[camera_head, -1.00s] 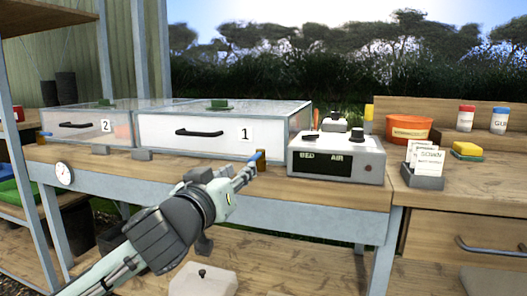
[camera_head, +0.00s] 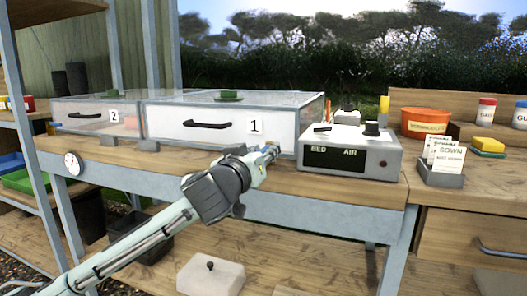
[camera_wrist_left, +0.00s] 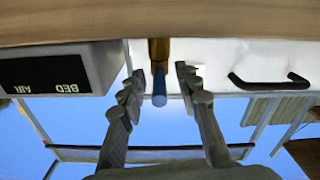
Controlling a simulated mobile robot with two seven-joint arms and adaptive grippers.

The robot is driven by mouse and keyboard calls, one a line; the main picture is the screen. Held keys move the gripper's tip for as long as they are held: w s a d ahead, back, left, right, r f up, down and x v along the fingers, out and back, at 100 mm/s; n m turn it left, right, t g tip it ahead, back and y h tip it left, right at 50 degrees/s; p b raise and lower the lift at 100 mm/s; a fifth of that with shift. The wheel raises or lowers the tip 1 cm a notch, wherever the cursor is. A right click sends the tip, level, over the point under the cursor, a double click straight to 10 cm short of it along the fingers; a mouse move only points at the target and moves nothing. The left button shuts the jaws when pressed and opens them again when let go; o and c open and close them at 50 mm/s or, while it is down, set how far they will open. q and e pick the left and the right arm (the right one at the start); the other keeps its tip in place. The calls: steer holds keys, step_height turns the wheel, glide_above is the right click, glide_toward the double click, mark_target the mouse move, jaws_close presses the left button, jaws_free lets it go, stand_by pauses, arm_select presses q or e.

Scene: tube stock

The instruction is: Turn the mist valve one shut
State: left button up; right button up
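Mist valve one has a brass body (camera_wrist_left: 159,49) and a blue lever (camera_wrist_left: 159,86). It is at the front of the clear-lidded case labelled 1 (camera_head: 190,125), near that case's right end. My left gripper (camera_wrist_left: 160,72) is open, with one finger on each side of the lever and a visible gap on both sides. In the head view my left gripper (camera_head: 262,157) reaches the valve and mostly hides it; only a little brass and blue shows. I cannot tell from these views how far the lever is turned. My right gripper is not in view.
A control box marked BED AIR (camera_head: 350,152) stands just right of the valve. Case 2 (camera_head: 80,117) is to the left, with a small blue part (camera_head: 56,125) at its left end. The wooden bench edge (camera_head: 330,187) runs below my gripper. A card holder (camera_head: 441,176) stands farther right.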

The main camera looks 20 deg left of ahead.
arm_select(q)
jaws_close()
stand_by(0.5)
